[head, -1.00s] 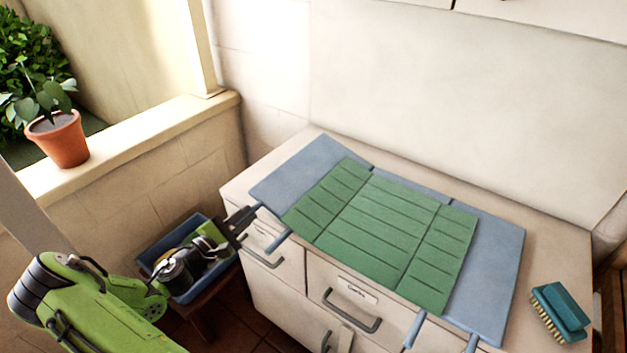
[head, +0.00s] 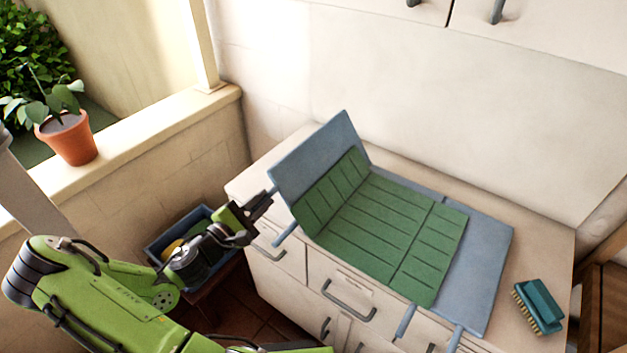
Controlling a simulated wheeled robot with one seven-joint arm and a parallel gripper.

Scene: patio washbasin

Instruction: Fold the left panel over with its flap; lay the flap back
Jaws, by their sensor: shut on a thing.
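A folding piece with green slatted panels lies on the white cabinet top. Its middle green panel (head: 372,228) lies flat. The left green panel (head: 333,190) is tilted up, and its blue-grey flap (head: 320,153) stands raised with it at the left. A small rod sticks out from the flap's front edge. The right blue-grey flap (head: 485,262) lies flat, beside the narrow right green panel (head: 433,249).
A teal brush (head: 540,304) lies at the right end of the cabinet top (head: 562,250). A blue bin (head: 165,250) stands low behind my arm. A potted plant (head: 68,138) sits on the left ledge. Drawer handles (head: 348,301) and more rods stick out at the front.

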